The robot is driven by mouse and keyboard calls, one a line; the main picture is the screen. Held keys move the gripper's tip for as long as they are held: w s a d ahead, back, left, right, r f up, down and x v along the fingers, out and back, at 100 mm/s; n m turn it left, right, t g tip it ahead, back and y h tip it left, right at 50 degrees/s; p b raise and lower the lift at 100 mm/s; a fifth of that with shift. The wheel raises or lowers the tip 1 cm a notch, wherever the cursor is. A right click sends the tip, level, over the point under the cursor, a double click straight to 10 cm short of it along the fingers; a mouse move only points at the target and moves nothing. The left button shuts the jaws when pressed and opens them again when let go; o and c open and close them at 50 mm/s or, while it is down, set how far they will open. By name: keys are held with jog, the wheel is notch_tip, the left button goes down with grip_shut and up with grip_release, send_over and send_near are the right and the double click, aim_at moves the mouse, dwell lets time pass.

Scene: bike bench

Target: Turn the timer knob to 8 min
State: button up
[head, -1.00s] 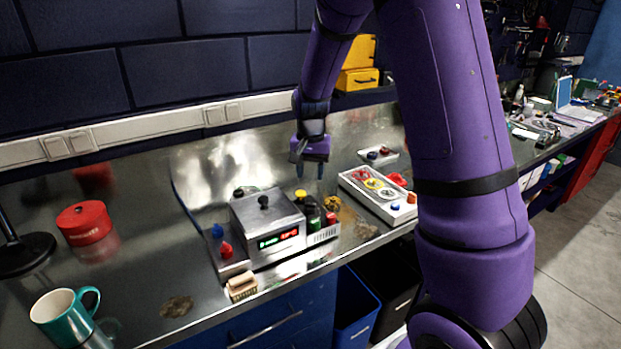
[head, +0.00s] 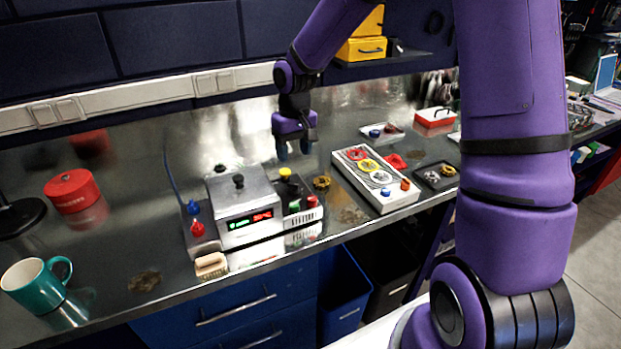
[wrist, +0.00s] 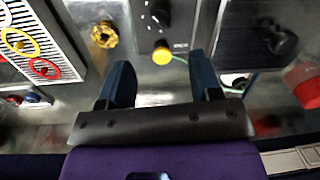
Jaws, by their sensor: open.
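A silver box (head: 248,205) with a black-knobbed lid and a lit green and red display stands on the bench; I cannot read the digits. On its right side a control panel (head: 303,215) carries a yellow knob (head: 285,173) at the back and dark, green and red parts in front. In the wrist view the panel shows a black knob (wrist: 158,14) with white marks around it, and the yellow knob (wrist: 163,55). I cannot tell the timer setting. My gripper (head: 293,150) is open and empty, above and just behind the panel. In the wrist view its fingertips (wrist: 162,72) are spread, with the yellow knob ahead between them.
A blue and a red knob (head: 198,229) sit left of the box. A white tray with coloured rings (head: 375,180) lies to the right, with a brass gear (head: 321,183) between. A wooden brush (head: 211,265) lies in front. A teal mug (head: 35,287) and red tin (head: 72,190) stand left.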

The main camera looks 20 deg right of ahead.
aim_at(293, 184)
jog(key=shift+n, duration=0.3)
jog(key=f, duration=1)
jog(key=shift+a+f, duration=0.2)
jog(key=shift+a, duration=0.1)
jog(key=c, duration=0.9)
